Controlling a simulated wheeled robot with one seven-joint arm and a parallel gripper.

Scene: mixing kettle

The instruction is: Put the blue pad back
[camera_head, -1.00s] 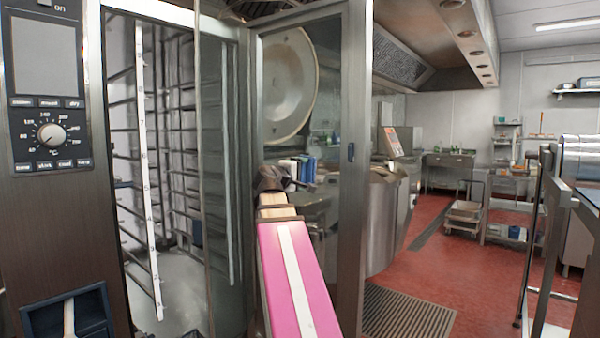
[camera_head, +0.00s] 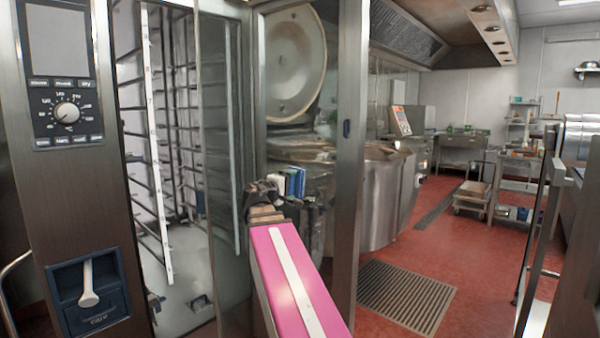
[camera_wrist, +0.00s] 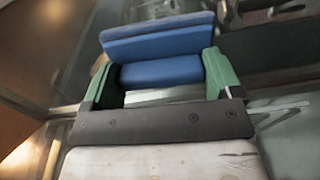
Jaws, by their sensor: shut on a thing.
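The blue pad (camera_wrist: 160,45) shows in the wrist view as a blue block with a raised back part and a lower front part. It sits between the green fingers of my gripper (camera_wrist: 162,82), which is shut on it. In the head view, my gripper (camera_head: 280,188) is at the end of my pink arm, with the blue pad (camera_head: 298,181) at its tip, held in the air near the glass oven door. The fingers hide the pad's sides.
The tall oven (camera_head: 20,200) with rack rails stands open at left. Its glass door frame (camera_head: 347,150) is close beside my arm. A steel kettle (camera_head: 385,200) with a raised round lid (camera_head: 285,65) stands behind. Red floor (camera_head: 440,245) is free at right, with a grate (camera_head: 405,290).

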